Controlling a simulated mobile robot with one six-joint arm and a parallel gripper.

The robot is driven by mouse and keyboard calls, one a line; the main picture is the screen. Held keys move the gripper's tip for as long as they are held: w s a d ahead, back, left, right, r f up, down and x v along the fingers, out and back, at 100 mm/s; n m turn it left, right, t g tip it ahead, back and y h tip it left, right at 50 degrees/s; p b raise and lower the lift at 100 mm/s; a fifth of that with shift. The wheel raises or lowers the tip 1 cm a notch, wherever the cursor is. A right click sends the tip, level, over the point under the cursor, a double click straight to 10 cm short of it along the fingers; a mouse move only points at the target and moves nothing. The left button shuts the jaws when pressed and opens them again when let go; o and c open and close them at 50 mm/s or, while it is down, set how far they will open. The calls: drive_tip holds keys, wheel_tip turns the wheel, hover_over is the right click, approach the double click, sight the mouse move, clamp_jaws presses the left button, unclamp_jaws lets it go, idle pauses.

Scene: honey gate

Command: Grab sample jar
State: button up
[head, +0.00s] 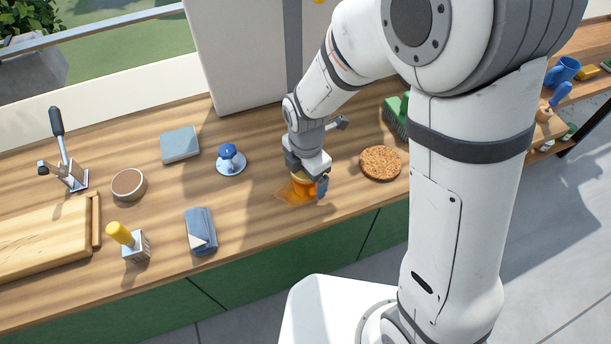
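The sample jar (302,187) is small and amber-orange with a pale yellowish top. It stands on the wooden counter (258,213) near its front edge, in the middle of the head view. My gripper (308,180) points down over the jar, with a finger low on the jar's right side. The other finger is mostly hidden behind the jar and the gripper body. I cannot tell whether the fingers press on the jar. An orange glow lies on the wood to the left of the jar.
A round cork mat (380,163) lies close to the right, with a green brush (397,115) behind it. To the left are a blue-knobbed disc (230,160), a folded blue cloth (200,231), a yellow-handled block (130,242) and a round bowl (128,184). A white panel (245,60) stands behind.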

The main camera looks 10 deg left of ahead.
drive_tip(key=c, duration=1.3)
